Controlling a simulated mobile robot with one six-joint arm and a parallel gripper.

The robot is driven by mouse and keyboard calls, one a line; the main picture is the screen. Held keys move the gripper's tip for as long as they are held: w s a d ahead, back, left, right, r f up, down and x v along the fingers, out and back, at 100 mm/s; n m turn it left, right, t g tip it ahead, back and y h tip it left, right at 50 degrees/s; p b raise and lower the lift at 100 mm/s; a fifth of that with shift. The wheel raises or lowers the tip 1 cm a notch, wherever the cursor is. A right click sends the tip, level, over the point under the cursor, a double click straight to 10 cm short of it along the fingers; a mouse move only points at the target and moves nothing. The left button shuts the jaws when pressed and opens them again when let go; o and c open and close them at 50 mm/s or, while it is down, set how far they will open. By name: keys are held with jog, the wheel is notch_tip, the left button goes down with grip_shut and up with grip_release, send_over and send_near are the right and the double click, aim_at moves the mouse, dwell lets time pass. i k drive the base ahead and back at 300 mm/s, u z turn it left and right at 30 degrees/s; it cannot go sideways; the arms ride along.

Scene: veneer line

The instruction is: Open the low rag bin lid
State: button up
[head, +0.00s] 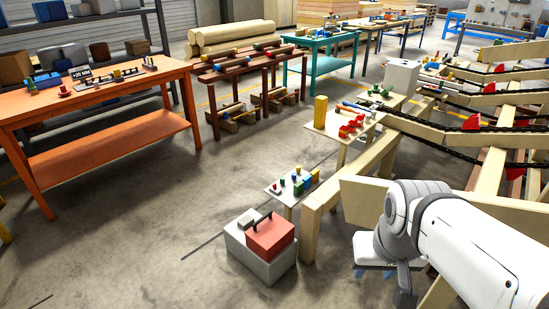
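A low grey bin (247,262) stands on the floor left of centre at the bottom. A red lid (270,235) with a dark bar handle (262,221) sits on its top, and it looks closed. A small pale grey block (248,218) is on the bin top beside the lid. I take this to be the rag bin; no rags show. My white arm comes in from the lower right. My gripper (372,271) is low at its end, right of the bin and apart from it. Its fingers are small and mostly hidden by my wrist, so I cannot tell their opening.
A small low table (281,195) with coloured parts stands just behind the bin. A wooden beam frame (318,205) rises between the bin and my arm. An orange workbench (110,140) is at left. Floor left and front of the bin is clear.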

aim_at(271, 228)
jog(key=u, duration=0.45)
jog(key=i, duration=1.65)
jog(key=u, duration=0.5)
jog(key=k, duration=0.9)
jog(key=u, duration=0.2)
jog(key=i, duration=0.9)
jog(key=z, duration=0.05)
